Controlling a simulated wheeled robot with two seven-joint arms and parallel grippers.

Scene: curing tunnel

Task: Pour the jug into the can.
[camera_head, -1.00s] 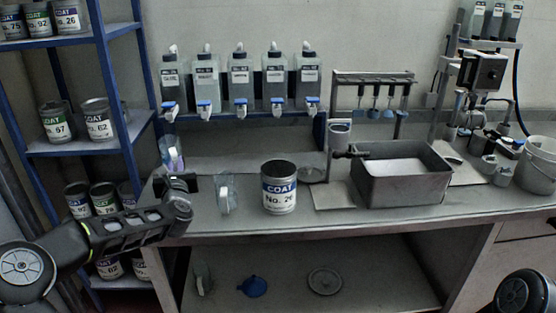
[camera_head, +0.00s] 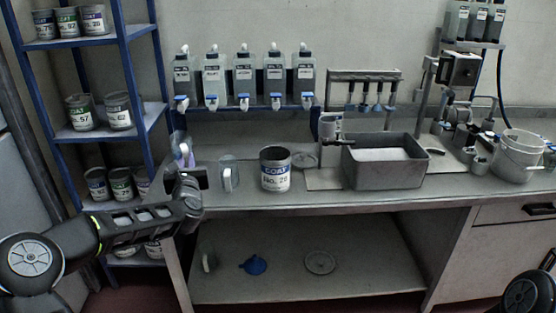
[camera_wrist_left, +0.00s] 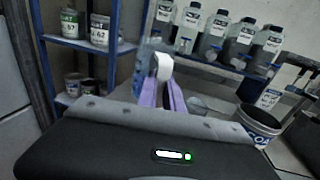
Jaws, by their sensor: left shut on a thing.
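The can (camera_head: 275,171), with a blue and white COAT label that seems to read No. 26, stands upright and open on the bench. It also shows at the right of the left wrist view (camera_wrist_left: 260,124). My left gripper (camera_head: 184,160) is left of it, over the bench's left end. It is shut on a clear jug, whose pale handle (camera_wrist_left: 164,68) sits between the purple-looking fingers in the left wrist view. The jug looks roughly upright, apart from the can; its contents are unclear. A second clear jug (camera_head: 228,178) stands between gripper and can. My right gripper is out of view.
A grey tray (camera_head: 390,172) and a small stand (camera_head: 330,128) are right of the can. Several bottles with blue taps (camera_head: 244,80) hang behind. A blue rack of cans (camera_head: 150,70) is close on the left. A white bucket (camera_head: 512,158) stands far right.

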